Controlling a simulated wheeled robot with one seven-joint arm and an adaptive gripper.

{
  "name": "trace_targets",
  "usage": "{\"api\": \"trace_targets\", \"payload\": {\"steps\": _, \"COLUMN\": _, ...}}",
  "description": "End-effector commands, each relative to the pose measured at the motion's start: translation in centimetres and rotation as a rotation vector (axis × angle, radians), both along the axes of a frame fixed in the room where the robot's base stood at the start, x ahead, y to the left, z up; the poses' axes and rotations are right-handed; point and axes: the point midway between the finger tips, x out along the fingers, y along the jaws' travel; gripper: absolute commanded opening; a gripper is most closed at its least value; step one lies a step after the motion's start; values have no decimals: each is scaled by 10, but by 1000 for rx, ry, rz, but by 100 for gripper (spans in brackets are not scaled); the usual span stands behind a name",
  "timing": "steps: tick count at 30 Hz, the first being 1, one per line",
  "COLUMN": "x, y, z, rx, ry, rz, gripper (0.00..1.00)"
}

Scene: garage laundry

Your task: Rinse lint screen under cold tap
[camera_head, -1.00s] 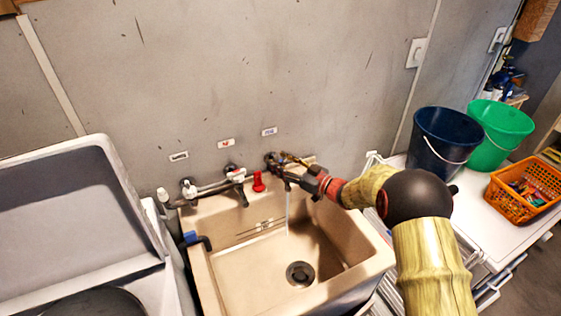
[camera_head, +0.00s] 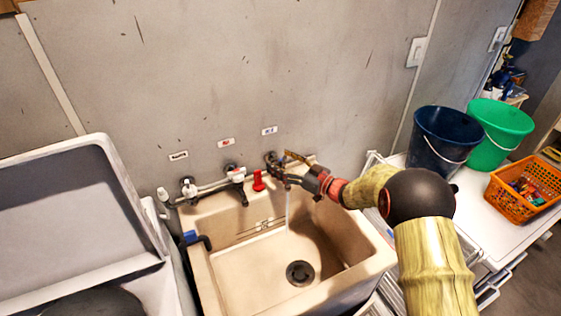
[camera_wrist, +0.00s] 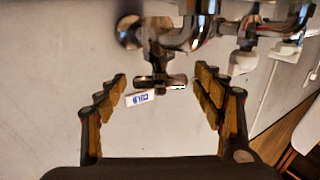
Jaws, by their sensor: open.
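The cold tap (camera_head: 272,161) is on the wall above the beige sink (camera_head: 203,262), at the right of the row of taps. A thin stream of water (camera_head: 287,212) falls below it into the sink. My gripper (camera_head: 290,168) is at this tap. In the wrist view my gripper (camera_wrist: 162,78) is open, with one finger on each side of the tap's dark handle (camera_wrist: 160,81) and a gap on both sides. A small label (camera_wrist: 140,97), apparently reading COLD, shows behind the handle. I cannot make out a lint screen in either view.
A red tap handle (camera_head: 259,181) is close to the left of my gripper. An open-lidded white machine (camera_head: 75,215) stands left. Buckets (camera_head: 438,128) and an orange basket (camera_head: 504,201) stand on the right surface.

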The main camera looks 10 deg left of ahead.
Motion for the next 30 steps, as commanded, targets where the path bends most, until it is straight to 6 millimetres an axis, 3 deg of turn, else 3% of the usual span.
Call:
{"api": "trace_targets", "payload": {"steps": 16, "x": -42, "y": -89, "z": 1, "rx": 1, "ry": 0, "rz": -3, "gripper": 68}}
{"api": "trace_targets", "payload": {"steps": 21, "x": -48, "y": -101, "z": 0, "rx": 0, "ry": 1, "rz": -2, "gripper": 68}}
{"api": "trace_targets", "payload": {"steps": 30, "x": -49, "y": -103, "z": 0, "rx": 0, "ry": 0, "rz": 0, "gripper": 68}}
